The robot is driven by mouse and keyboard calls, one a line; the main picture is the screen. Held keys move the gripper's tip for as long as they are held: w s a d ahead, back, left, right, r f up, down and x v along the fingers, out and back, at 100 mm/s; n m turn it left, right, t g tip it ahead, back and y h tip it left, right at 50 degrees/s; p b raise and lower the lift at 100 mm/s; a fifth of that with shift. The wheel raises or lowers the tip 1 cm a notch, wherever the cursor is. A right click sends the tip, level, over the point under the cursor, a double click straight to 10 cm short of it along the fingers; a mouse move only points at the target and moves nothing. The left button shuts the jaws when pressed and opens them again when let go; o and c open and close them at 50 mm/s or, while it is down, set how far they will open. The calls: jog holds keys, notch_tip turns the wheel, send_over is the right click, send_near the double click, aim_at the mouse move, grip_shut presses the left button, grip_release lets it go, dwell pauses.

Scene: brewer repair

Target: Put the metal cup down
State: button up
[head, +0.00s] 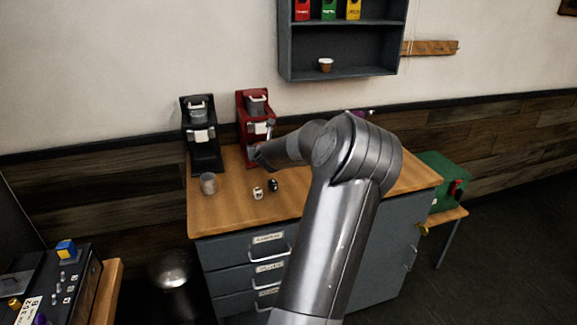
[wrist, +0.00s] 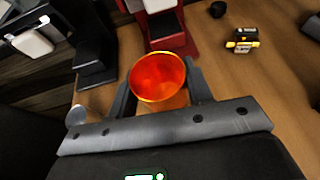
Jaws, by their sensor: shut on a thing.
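In the wrist view the metal cup (wrist: 158,76) looks glowing orange-red inside with a bright orange rim. It sits upright or nearly so between the two fingers of my gripper (wrist: 160,92), which is shut on it. In the head view my gripper (head: 262,157) is at the front of the red brewer, above the wooden counter top (head: 230,213). The held cup is not clear there. I cannot tell whether its base touches the counter.
A greyish cup (head: 208,184) stands on the counter before the black brewer (head: 205,155). The red brewer (head: 243,130) stands to its right. A small pale item (head: 258,193) and a dark one (head: 273,185) lie near the gripper. The counter's front left is clear.

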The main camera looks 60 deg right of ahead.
jog(key=w+f, duration=0.2)
jog(key=w, duration=0.1)
jog(key=w+a+f, duration=0.1)
jog(key=w+f, duration=0.1)
jog(key=w, duration=0.2)
jog(key=w+a+f, duration=0.1)
jog(key=w+f, duration=0.1)
jog(key=w, duration=0.2)
jog(key=shift+f, duration=2.4)
jog(key=o, duration=1)
jog(key=shift+f, duration=0.1)
